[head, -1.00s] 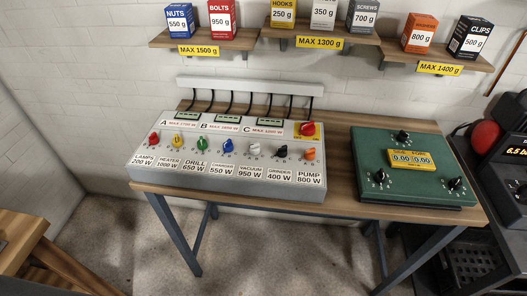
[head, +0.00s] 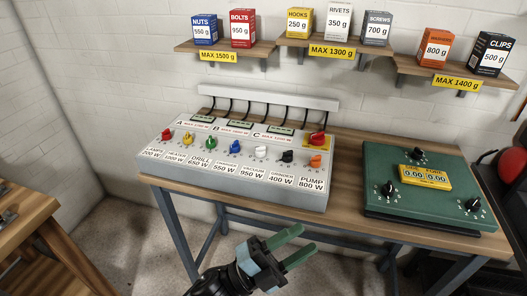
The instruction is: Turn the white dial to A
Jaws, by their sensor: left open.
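The white dial (head: 261,152), above the label VACUUM 950 W, sits in the row of coloured dials on the grey control box (head: 150,163). Its exact pointer direction is too small to tell. The letters A, B and C stand on the panels along the top of the box. My left gripper (head: 301,244) is open and empty, with green fingers. It is in front of the table, below and to the right of the white dial, and apart from the box. My right gripper is not in view.
Red, yellow, green, blue, black and orange dials share the row; a larger red knob (head: 318,140) is at the right. A green box (head: 376,205) with black knobs stands on the wooden table (head: 345,175). Shelves (head: 225,48) with small boxes hang above. Bare table lies between both boxes.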

